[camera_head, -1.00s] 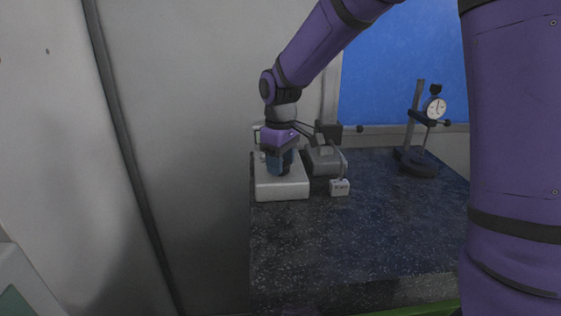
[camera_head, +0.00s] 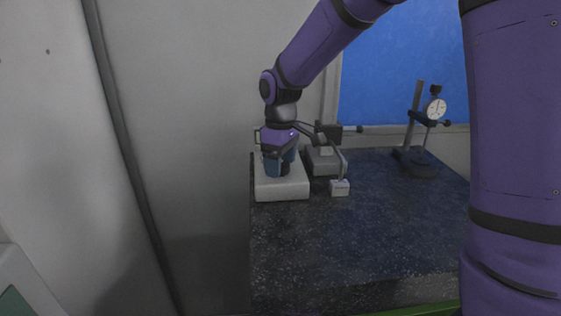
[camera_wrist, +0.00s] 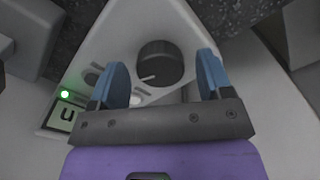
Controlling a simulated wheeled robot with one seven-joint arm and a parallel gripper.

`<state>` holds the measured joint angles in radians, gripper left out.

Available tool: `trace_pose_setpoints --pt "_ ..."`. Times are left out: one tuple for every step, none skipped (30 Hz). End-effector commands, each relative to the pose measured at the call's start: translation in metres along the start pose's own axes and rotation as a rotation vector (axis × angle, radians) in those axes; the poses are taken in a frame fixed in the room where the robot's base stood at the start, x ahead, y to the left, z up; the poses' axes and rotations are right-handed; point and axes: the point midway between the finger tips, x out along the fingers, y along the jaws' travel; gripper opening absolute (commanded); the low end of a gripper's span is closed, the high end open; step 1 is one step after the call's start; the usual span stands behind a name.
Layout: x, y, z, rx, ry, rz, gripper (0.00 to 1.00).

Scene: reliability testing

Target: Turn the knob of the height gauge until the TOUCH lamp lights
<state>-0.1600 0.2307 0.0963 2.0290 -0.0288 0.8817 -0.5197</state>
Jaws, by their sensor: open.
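The height gauge's dark round knob (camera_wrist: 160,62) has a white pointer line and sits on a pale panel (camera_wrist: 112,48) in the wrist view. My gripper (camera_wrist: 163,70) is open, with its blue fingers to the left and right of the knob; I cannot tell whether they touch it. A small green lamp (camera_wrist: 65,94) glows on the panel's left side, beside a small display (camera_wrist: 67,117); I cannot read a lamp label. In the head view my gripper (camera_head: 279,168) points down over a white base (camera_head: 283,190) and hides the knob.
A grey block (camera_head: 323,161) stands right of the white base, with a bent rod above a small pale block (camera_head: 340,187). A dial indicator stand (camera_head: 414,157) is at the back right. The dark speckled tabletop (camera_head: 370,235) is clear in front. A grey wall (camera_head: 190,150) stands left.

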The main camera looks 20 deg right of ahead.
Motion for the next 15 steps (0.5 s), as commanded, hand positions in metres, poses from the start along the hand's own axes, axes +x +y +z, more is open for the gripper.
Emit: trace_pose_setpoints --pt "0.000 0.000 0.000 0.000 0.000 0.000 0.73" --pt "0.000 0.000 0.000 0.000 0.000 0.000 0.73" --pt "-0.002 0.000 0.000 0.000 0.000 0.000 0.73" --pt "-0.003 0.000 0.000 0.000 0.000 0.000 0.73" --pt "-0.006 0.000 0.000 0.000 0.000 0.000 0.73" --pt "-0.010 0.000 0.000 0.000 0.002 0.001 0.73" --pt "-0.014 0.000 -0.001 0.001 0.002 0.001 0.73" --pt "-0.018 0.000 -0.001 0.001 0.002 0.001 0.73" --pt "-0.025 0.000 0.000 0.001 0.003 0.002 0.73" --pt "-0.030 0.000 0.000 0.001 0.003 0.002 0.73" --pt "-0.036 0.001 0.000 0.001 0.003 0.002 0.73" --pt "-0.044 0.001 -0.001 0.001 0.004 0.002 0.73" --pt "-0.050 0.000 0.000 0.001 0.003 0.002 0.73" --pt "-0.056 0.000 0.000 0.001 0.004 0.002 0.73" --pt "-0.063 0.000 -0.001 0.001 0.004 0.002 0.73"
